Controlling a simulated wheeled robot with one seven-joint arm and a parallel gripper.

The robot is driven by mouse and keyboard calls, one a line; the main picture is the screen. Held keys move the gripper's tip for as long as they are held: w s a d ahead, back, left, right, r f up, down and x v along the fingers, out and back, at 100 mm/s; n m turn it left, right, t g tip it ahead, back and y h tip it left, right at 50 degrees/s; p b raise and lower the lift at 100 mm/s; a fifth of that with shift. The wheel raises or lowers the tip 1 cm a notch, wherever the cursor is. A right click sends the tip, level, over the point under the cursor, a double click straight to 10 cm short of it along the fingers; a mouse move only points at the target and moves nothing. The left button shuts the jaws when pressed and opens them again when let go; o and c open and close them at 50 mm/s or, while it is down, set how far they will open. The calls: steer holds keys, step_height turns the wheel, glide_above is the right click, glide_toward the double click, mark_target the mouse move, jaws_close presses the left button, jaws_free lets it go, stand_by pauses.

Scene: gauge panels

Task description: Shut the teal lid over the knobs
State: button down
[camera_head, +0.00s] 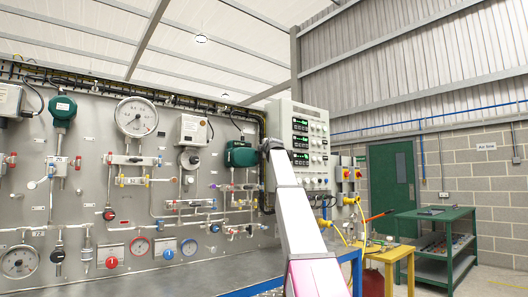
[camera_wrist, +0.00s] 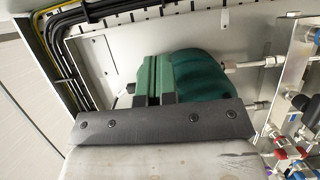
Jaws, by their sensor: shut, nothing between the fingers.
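A teal housing (camera_head: 241,154) is mounted on the grey gauge panel, just left of my gripper in the head view. In the wrist view the teal housing (camera_wrist: 200,76) has a rounded right part and a brighter, flat-sided green part (camera_wrist: 148,75) at its left. I cannot tell which part is the lid, or whether it stands open; no knobs show beneath it. My gripper (camera_wrist: 154,99) is shut and empty, its dark fingers in front of the green part. Whether they touch it is unclear. In the head view my gripper (camera_head: 271,145) is small, beside the control box.
A grey control box (camera_head: 311,145) with green displays and several knobs stands right of my gripper. Black cables (camera_wrist: 65,65) run along the panel edge. Pipes and valves (camera_wrist: 290,150) crowd the right. A yellow table (camera_head: 398,252) and green cart (camera_head: 435,228) stand at right.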

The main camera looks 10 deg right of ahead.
steer(key=shift+w, duration=0.7)
